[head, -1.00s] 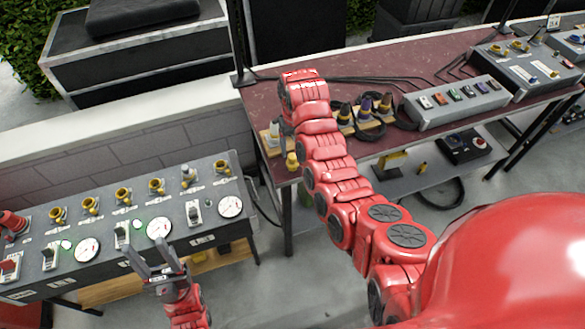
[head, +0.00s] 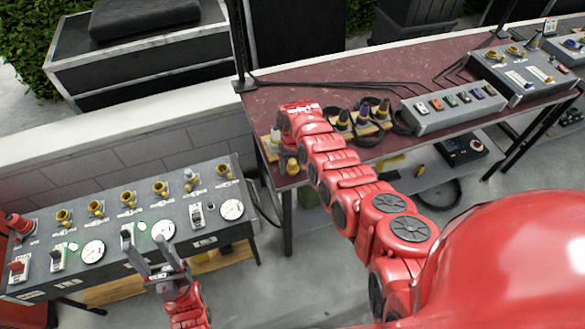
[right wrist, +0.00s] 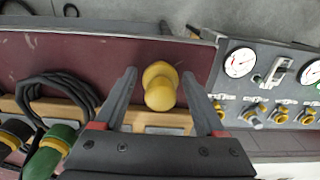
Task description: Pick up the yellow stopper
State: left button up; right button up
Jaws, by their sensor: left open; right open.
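The yellow stopper (right wrist: 159,86) stands on a wooden strip (right wrist: 150,122) in the right wrist view. My right gripper (right wrist: 158,78) is open, with one finger on each side of the stopper and visible gaps between. The right gripper's fingers are hidden there by the arm. My left gripper (head: 157,247) is open and empty over the front edge of the grey gauge panel (head: 120,225).
The red table (head: 400,75) holds dark-capped plugs (head: 363,115), coiled black cable (right wrist: 55,92) and a grey switch box (head: 455,105). A green plug (right wrist: 52,150) stands left of the stopper in the wrist view. The panel carries gauges and yellow fittings.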

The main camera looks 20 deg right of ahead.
jog(key=shift+f, duration=0.1)
grip_shut()
dwell(0.3)
jog(key=shift+r, duration=0.2)
